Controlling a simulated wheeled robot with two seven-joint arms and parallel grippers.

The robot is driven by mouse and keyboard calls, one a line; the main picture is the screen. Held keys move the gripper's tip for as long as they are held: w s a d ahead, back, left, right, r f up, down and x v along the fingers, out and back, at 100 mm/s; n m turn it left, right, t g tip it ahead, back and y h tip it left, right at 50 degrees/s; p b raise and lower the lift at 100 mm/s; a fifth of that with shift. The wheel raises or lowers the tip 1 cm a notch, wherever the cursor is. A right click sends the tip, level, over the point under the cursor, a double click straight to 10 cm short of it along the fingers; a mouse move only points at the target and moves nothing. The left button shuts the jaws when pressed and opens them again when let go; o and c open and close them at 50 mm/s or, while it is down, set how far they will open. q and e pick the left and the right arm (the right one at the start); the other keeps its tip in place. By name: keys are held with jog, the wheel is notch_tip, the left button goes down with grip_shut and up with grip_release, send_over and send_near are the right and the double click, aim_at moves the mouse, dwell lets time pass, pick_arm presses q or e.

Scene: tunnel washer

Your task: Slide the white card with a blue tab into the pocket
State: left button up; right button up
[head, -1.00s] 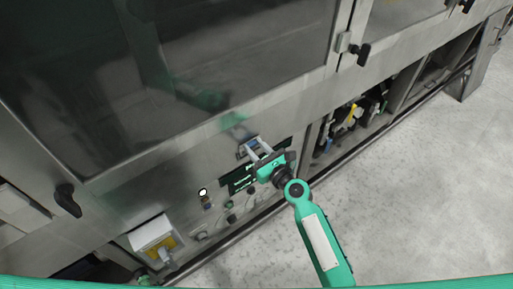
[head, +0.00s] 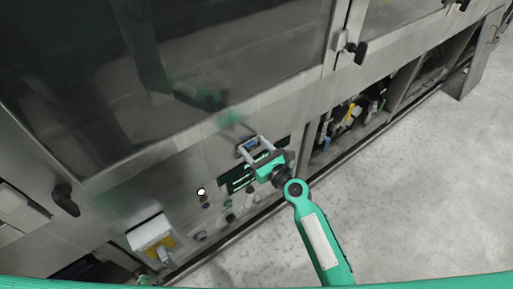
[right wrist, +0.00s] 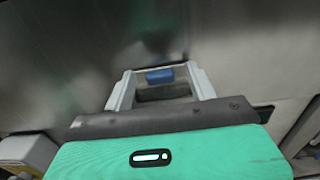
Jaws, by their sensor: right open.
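My right gripper (head: 254,144) is open at the washer's front, just above the dark display. In the right wrist view the fingers (right wrist: 160,72) stand wide apart on both sides of a blue tab (right wrist: 160,75), with gaps between. The blue tab also shows small in the head view (head: 249,146). The white body of the card cannot be clearly made out. A grey holder, seemingly the pocket (right wrist: 164,92), shows below the tab between the fingers. How deep the card sits in it cannot be told. My left gripper is not in view.
The dark display (head: 238,179) and several knobs lie below and left of the gripper. A white box (head: 150,232) juts out at lower left. Black door handles (head: 66,199) stick out from the steel front. The floor (head: 420,190) at right is clear.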

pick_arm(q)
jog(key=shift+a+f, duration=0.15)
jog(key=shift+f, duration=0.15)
pick_arm(e)
jog(key=shift+f, duration=0.25)
jog(key=shift+w+a, duration=0.2)
jog(key=shift+a, duration=0.05)
pick_arm(q)
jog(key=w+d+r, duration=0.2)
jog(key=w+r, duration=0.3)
jog(key=shift+b, duration=0.45)
pick_arm(e)
jog(key=v, duration=1.4)
jog(key=shift+d+r, duration=0.25)
jog(key=shift+r, duration=0.05)
jog(key=shift+s, duration=0.1)
